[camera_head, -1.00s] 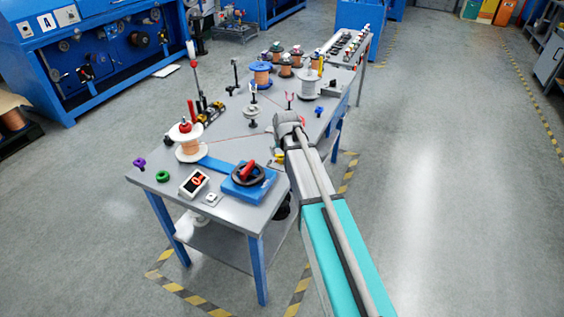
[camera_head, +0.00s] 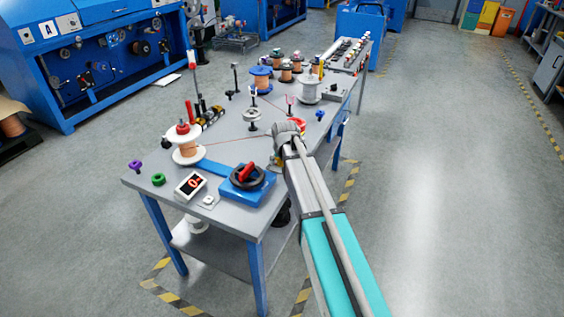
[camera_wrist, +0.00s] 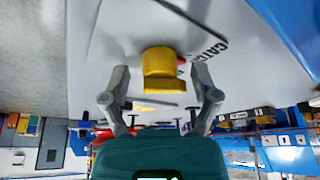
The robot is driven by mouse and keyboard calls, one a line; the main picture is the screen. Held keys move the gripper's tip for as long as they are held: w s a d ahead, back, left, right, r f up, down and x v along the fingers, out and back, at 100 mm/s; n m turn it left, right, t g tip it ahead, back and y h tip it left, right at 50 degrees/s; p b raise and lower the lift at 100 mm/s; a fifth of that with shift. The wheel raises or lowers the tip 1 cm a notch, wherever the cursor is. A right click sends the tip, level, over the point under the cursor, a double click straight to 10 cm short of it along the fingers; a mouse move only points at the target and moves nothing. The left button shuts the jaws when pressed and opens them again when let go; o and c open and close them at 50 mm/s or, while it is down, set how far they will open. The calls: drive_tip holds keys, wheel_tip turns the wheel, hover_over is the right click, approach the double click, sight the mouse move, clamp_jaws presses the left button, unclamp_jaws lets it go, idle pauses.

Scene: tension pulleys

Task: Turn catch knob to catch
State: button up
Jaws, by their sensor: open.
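A yellow knob (camera_wrist: 160,70) stands out from a light grey panel (camera_wrist: 120,35) in the wrist view. The panel has dark lettering that reads "CATCH" beside the knob, and a small red mark is partly hidden behind it. My gripper (camera_wrist: 161,80) is open, with one finger to the left of the knob and one to the right. Gaps show between the fingers and the knob, so nothing is held. In the head view, the end of my arm (camera_head: 287,130) is at the table's right edge and hides the knob.
A thin red wire crosses the tabletop. Open floor lies to the right.

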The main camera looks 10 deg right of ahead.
drive_tip(key=c, duration=1)
drive_tip(key=shift+d, duration=0.1)
drive_tip(key=shift+n, duration=0.3)
drive_tip(key=shift+d+n+y, duration=0.1)
drive_tip(key=shift+n+y, duration=0.2)
drive_tip(key=shift+n, duration=0.3)
drive_tip(key=shift+s, duration=0.1)
drive_tip(key=o, duration=1)
drive_tip(key=shift+f, duration=0.1)
